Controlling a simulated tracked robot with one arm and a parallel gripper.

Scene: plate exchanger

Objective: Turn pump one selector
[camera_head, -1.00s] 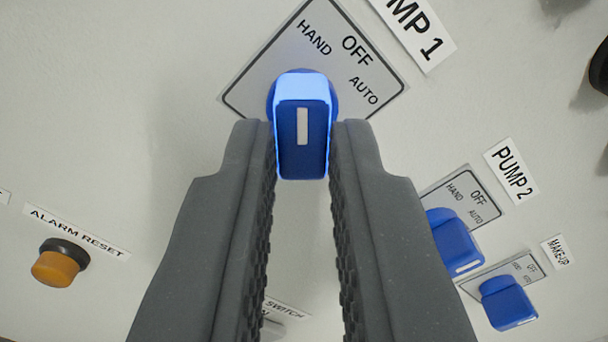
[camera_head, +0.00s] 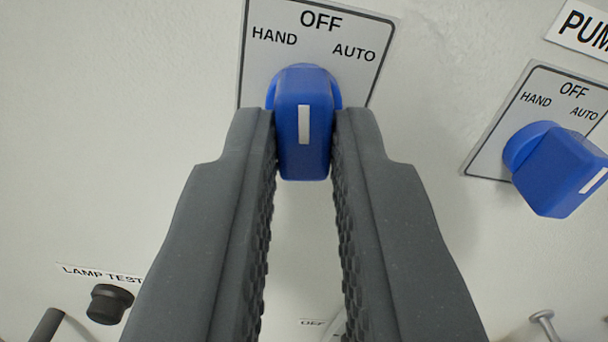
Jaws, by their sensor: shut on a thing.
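The blue pump one selector (camera_head: 291,83) sits on a white plate (camera_head: 258,64) marked HAND, OFF and AUTO. Its own name label is out of view. My gripper (camera_head: 304,150) is shut on the selector's handle, one finger along each side. The white mark on the handle stands upright in the picture and lines up close to OFF. The handle's front end shows between the fingertips. The fingers hide the panel below the plate.
At right is another blue selector (camera_head: 560,172) on its own plate, under a cut-off label (camera_head: 585,28) reading "PUM". A black LAMP TEST button (camera_head: 109,303) is at lower left. A metal part (camera_head: 545,325) shows at lower right. The panel just left of the plate is bare.

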